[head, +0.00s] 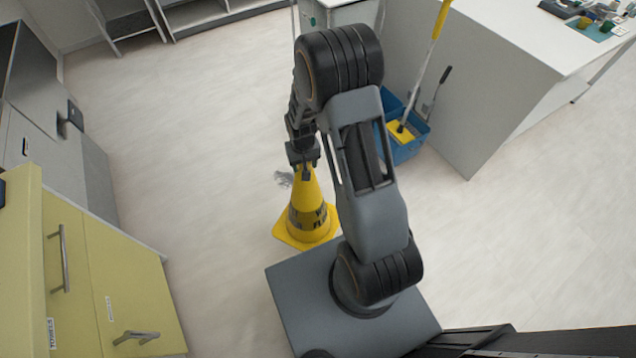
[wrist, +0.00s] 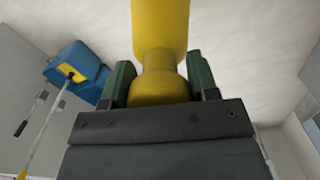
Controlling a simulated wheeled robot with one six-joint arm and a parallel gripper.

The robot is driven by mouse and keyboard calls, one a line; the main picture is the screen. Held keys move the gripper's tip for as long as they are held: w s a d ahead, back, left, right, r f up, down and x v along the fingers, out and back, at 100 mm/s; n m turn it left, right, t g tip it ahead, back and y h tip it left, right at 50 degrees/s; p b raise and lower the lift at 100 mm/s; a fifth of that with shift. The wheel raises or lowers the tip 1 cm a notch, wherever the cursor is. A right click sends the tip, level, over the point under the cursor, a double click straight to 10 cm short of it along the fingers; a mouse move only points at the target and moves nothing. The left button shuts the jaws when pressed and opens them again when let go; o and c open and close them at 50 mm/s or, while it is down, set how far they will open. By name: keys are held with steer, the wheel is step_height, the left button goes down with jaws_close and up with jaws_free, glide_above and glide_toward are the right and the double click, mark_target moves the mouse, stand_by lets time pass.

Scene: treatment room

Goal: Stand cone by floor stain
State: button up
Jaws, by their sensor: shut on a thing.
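A yellow cone (head: 308,205) with dark lettering and a square base is upright in the head view, just beyond my grey base. My gripper (head: 304,168) is shut on its top. In the wrist view, the yellow cone top (wrist: 160,88) sits between the two green finger pads of my gripper (wrist: 160,90). A grey stain (head: 284,179) shows on the floor just left of the cone's upper part; the cone may hide some of it. I cannot tell whether the cone's base touches the floor.
A blue mop bucket (head: 408,140) with a yellow-handled mop (head: 436,35) stands right of my arm, beside a white counter (head: 480,80). Yellow drawers (head: 85,270) and grey cabinets (head: 75,170) line the left. The floor at left centre is clear.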

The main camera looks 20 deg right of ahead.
steer(key=d+f+m+b, duration=0.3)
steer(key=f+b, duration=0.7)
steer(key=f, duration=0.1)
steer(key=w+d+f+m+b, duration=0.1)
steer(key=d+f+m+b, duration=0.2)
steer(key=f+b, duration=0.7)
steer(key=shift+w+d+f+b, duration=0.15)
steer(key=shift+d+f+b, duration=0.25)
steer(key=shift+d+b, duration=0.35)
steer(key=shift+f+b, duration=0.35)
steer(key=shift+f, duration=0.25)
steer(key=o, duration=1)
step_height(320, 180, up, 14)
steer(key=p, duration=0.4)
